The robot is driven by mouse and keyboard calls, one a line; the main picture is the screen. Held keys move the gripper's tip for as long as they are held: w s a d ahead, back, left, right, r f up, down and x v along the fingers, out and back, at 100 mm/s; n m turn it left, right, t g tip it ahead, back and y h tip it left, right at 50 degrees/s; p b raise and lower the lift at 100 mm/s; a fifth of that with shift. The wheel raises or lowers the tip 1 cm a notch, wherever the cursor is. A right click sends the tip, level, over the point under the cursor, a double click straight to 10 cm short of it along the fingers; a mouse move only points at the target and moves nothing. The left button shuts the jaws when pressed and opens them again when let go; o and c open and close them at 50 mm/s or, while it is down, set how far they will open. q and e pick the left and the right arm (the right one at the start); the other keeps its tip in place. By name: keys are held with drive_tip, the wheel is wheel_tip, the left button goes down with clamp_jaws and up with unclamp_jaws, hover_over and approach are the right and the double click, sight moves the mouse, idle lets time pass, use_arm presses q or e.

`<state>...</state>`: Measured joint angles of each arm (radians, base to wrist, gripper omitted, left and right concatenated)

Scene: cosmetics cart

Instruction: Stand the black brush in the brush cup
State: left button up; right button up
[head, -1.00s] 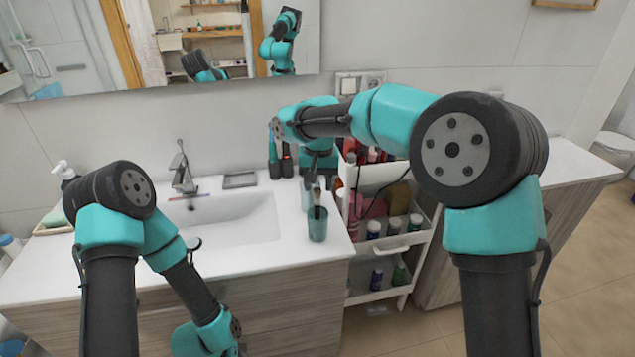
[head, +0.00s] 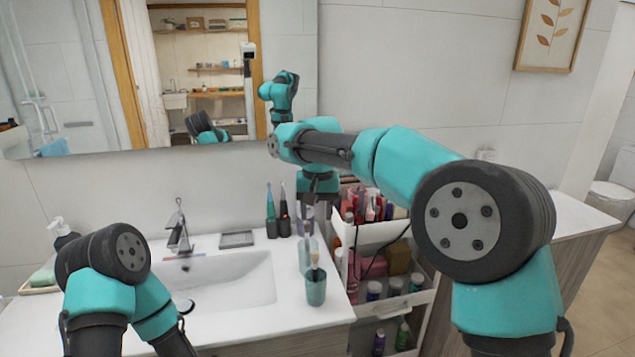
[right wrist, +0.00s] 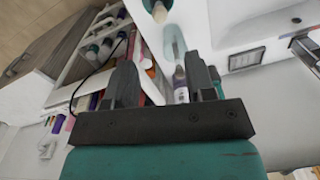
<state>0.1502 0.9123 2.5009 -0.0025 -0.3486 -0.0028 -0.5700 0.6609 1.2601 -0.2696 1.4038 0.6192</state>
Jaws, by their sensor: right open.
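A teal cup (head: 316,290) stands on the counter's right end, with a light-tipped brush (head: 314,263) upright in it. It also shows at the top of the right wrist view (right wrist: 154,9). A black brush cannot be made out for certain. My right gripper (head: 309,216) points down behind the cup, near the counter's right edge and the cart. In the right wrist view its fingers (right wrist: 160,68) are apart. A pale bottle-like item (right wrist: 181,88) shows between them, and I cannot tell whether they touch it. My left gripper is out of the head view; only its arm shows.
A clear cup-like item (head: 306,256) stands behind the teal cup. The white cart (head: 373,233) right of the counter holds several bottles and a pink item. Electric toothbrushes (head: 271,226) stand near the wall. The sink (head: 228,280) lies to the left.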

wheel_tip(320, 180, up, 8)
drive_tip(key=shift+d+f, duration=0.1)
drive_tip(key=shift+f, duration=0.05)
idle(1.1)
